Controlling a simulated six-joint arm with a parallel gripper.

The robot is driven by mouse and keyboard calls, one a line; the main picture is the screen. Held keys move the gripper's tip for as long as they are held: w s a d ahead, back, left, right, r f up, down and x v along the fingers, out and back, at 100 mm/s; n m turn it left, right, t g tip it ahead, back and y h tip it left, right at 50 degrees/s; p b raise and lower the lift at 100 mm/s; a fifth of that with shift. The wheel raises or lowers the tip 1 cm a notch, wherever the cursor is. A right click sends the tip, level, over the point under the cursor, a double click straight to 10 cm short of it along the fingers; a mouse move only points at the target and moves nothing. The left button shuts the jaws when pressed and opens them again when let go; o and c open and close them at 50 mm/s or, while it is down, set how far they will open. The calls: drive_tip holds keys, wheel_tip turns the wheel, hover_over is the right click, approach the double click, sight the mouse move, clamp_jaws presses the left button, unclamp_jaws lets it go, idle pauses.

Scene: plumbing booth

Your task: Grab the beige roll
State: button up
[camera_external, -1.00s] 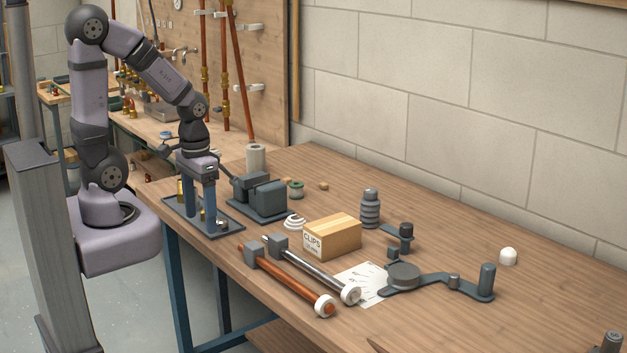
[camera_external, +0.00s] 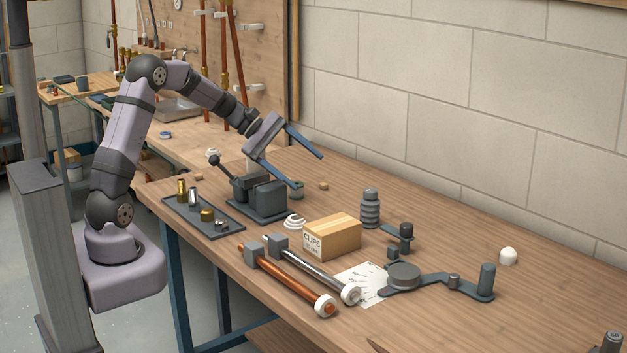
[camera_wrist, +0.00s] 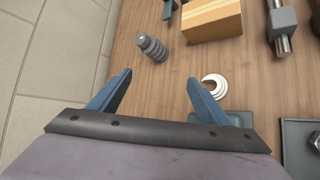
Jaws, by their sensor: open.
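The beige roll (camera_external: 250,167) stands at the back of the bench behind the grey vise. In the external view my gripper hides most of it, and only a small pale part shows at its lower left. I do not see it in the wrist view. My gripper (camera_external: 311,171) is open and empty, tilted above the bench near the vise, with its blue fingers spread towards the right. In the wrist view my fingers (camera_wrist: 160,77) are apart with bare wood between them.
A white coil (camera_external: 294,222), the clips box (camera_external: 332,238) and a ribbed grey cylinder (camera_external: 370,208) stand nearby. A tray (camera_external: 230,229) holds brass fittings. The bench's back right is mostly clear.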

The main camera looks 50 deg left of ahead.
drive_tip(key=w+a+n+t+b, duration=0.3)
drive_tip(key=w+a+n+t, duration=0.15)
drive_tip(key=a, duration=0.55)
drive_tip(key=w+a+n+t+b, duration=0.25)
drive_tip(key=a+n, duration=0.25)
drive_tip(key=a, duration=0.4)
drive_tip(key=s+a+f+n+t+y+b, duration=0.1)
drive_tip(key=s+a+f+n+y, duration=0.1)
drive_tip(key=a, duration=0.4)
drive_tip(key=s+a+f+n+t+y, duration=0.1)
drive_tip(key=s+a+f+n, duration=0.1)
drive_tip(key=a+n, duration=0.3)
drive_tip(key=s+a+f+n+t+y+b, duration=0.1)
drive_tip(key=s+a+f+n+t+y, duration=0.1)
drive_tip(key=a, duration=0.5)
drive_tip(key=shift+s+a+f+n+y+b, duration=0.1)
drive_tip(key=shift+s+f+n+y+b, duration=0.2)
drive_tip(key=shift+f, duration=0.35)
drive_tip(key=shift+s+a+f+n+b, duration=0.1)
drive_tip(key=shift+f+n, duration=0.25)
drive_tip(key=shift+f, duration=0.3)
drive_tip(key=shift+w+d+r+p, duration=0.1)
drive_tip(key=shift+w+d+p, duration=0.2)
drive_tip(key=shift+w, duration=0.9)
drive_tip(key=shift+w+d+r+p, duration=0.15)
drive_tip(key=shift+w+d+p, duration=0.15)
drive_tip(key=shift+w, duration=0.95)
drive_tip(key=shift+w+d+r+p, duration=0.15)
drive_tip(key=shift+w+p, duration=0.25)
drive_tip(key=shift+w, duration=0.8)
